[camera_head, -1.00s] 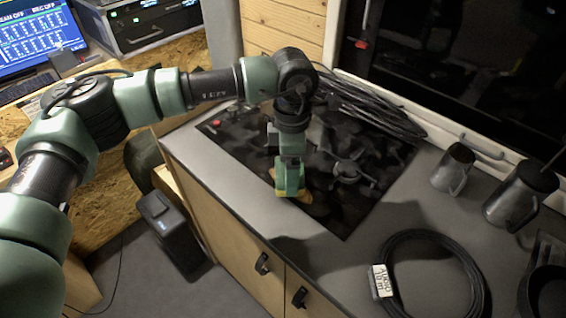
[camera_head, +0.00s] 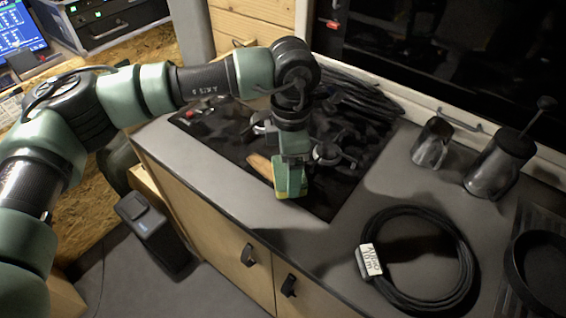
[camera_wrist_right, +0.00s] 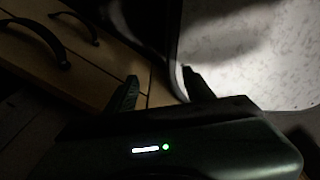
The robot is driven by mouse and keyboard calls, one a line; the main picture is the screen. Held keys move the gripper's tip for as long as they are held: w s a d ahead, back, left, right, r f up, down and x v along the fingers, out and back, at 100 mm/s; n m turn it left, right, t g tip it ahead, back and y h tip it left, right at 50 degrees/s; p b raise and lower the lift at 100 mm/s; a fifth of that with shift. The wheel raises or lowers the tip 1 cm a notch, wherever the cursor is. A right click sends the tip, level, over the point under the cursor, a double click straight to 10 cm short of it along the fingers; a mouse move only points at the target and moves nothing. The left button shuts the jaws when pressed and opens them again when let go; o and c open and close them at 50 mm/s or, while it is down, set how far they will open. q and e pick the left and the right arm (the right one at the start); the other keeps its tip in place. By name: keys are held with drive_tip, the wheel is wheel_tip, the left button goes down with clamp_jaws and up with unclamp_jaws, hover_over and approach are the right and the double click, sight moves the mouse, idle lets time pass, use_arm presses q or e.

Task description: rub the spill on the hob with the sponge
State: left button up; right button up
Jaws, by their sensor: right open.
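The black hob (camera_head: 340,185) is set into the grey counter. A brown-orange spill (camera_head: 261,166) shows on its near left part, just left of the sponge; part of it may be hidden behind the sponge. My left gripper (camera_head: 292,160) points down over the hob and is shut on the green and yellow sponge (camera_head: 290,182). The sponge is low at the hob surface beside the spill; I cannot tell whether it touches. My right gripper (camera_wrist_right: 162,90) is open and empty in the right wrist view, close to the counter's front edge.
Pan supports (camera_head: 328,154) stand on the hob near the sponge. A bundle of black cable (camera_head: 360,95) lies behind it. Metal jugs (camera_head: 432,143) stand at the right. A coiled cable (camera_head: 440,300) lies on the counter front. Cabinet handles (camera_head: 249,255) stick out below.

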sight(277, 163)
use_arm(q)
drive_tip(key=shift+s+d+f+b, duration=0.15)
drive_tip(key=shift+s+d+b, duration=0.3)
drive_tip(key=shift+d, duration=0.35)
drive_tip(key=shift+f+b, duration=0.2)
drive_tip(key=shift+b, duration=0.1)
drive_tip(key=shift+w+a+b, duration=0.45)
drive_tip(key=shift+a+b, duration=0.05)
drive_tip(key=shift+a, duration=0.2)
drive_tip(key=shift+w+a+f+b, duration=0.1)
drive_tip(key=shift+w+a+b, duration=0.35)
drive_tip(key=shift+a, duration=0.35)
drive_tip(key=shift+w+a+f+b, duration=0.1)
drive_tip(key=shift+w+a+b, duration=0.15)
drive_tip(key=shift+w+a, duration=0.4)
drive_tip(key=shift+w+a+r+b, duration=0.1)
drive_tip(key=shift+w+a+b, duration=0.2)
drive_tip(key=shift+a, duration=0.35)
drive_tip(key=shift+w+a+b, duration=0.1)
drive_tip(key=shift+w+a, duration=0.25)
drive_tip(key=shift+a, duration=0.3)
drive_tip(key=shift+w+a, duration=0.6)
drive_tip(key=shift+a, duration=0.35)
drive_tip(key=shift+w+a+b, duration=0.25)
drive_tip(key=shift+w+a, duration=0.2)
drive_tip(key=shift+a, duration=0.25)
drive_tip(key=shift+w+a+b, duration=0.2)
drive_tip(key=shift+w+a, duration=0.2)
drive_tip(key=shift+a, duration=0.25)
